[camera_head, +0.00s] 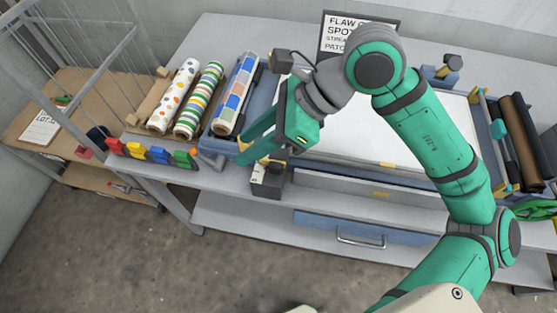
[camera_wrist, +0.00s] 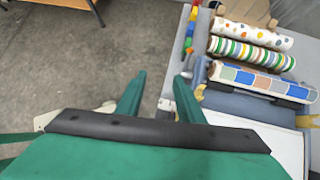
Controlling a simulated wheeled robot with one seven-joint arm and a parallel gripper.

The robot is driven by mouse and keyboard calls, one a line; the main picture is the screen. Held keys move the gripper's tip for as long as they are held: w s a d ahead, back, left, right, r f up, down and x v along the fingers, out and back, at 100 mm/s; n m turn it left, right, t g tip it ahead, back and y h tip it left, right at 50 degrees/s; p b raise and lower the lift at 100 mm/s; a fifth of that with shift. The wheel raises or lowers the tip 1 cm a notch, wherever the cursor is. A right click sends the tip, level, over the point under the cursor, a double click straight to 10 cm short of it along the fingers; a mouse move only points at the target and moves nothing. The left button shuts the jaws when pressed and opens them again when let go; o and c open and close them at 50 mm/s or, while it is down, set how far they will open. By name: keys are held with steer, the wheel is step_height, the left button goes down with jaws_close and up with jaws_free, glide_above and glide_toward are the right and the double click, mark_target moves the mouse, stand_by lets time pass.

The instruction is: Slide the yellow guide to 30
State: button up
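Several small yellow pieces show in the head view. I cannot tell which is the guide, and no scale number is readable. My gripper (camera_head: 244,148) is over the left end of the press, pointing left and down, away from both pieces. In the wrist view my gripper (camera_wrist: 160,76) has its fingers apart with nothing between them. A yellow part (camera_wrist: 200,92) shows just beyond the right finger.
Three patterned rolls, spotted (camera_head: 172,97), striped (camera_head: 199,100) and checked (camera_head: 236,95), lie left of the press. Coloured clips (camera_head: 155,155) line the table's front edge. A small dark-and-white box (camera_head: 268,180) sits below my gripper. A blue drawer (camera_head: 360,233) is under the table.

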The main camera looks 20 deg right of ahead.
mark_target(277, 165)
steer(key=s+d+f+m+h, duration=0.15)
steer(key=d+h, duration=0.25)
steer(key=d, duration=0.5)
steer(key=x, duration=1.1)
steer(key=shift+s+d+f, duration=0.1)
steer(key=shift+s+f, duration=0.1)
steer(key=shift+s, duration=0.05)
